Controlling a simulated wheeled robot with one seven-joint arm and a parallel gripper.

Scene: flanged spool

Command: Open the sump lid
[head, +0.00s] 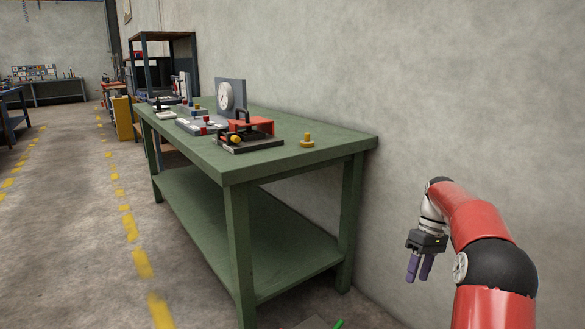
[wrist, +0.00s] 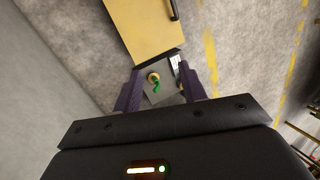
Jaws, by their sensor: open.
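My gripper (head: 418,271) hangs open and empty to the right of the green table, fingers pointing down. In the wrist view its purple fingers stand apart on either side of a grey plate (wrist: 165,97). A curved green piece (wrist: 156,88) and a small round tan piece lie on that plate. In the head view a green tip (head: 338,324) shows at the bottom edge, cut off by the frame. I cannot tell for sure whether the grey plate is the sump lid. It lies beyond the fingertips, and no contact shows.
The green table (head: 345,146) stands against the wall, with a yellow flanged spool (head: 307,141), a red box (head: 252,127) and a dial gauge (head: 226,96) on it. A yellow panel (wrist: 143,28) with a black handle shows in the wrist view. Floor left of the table is open.

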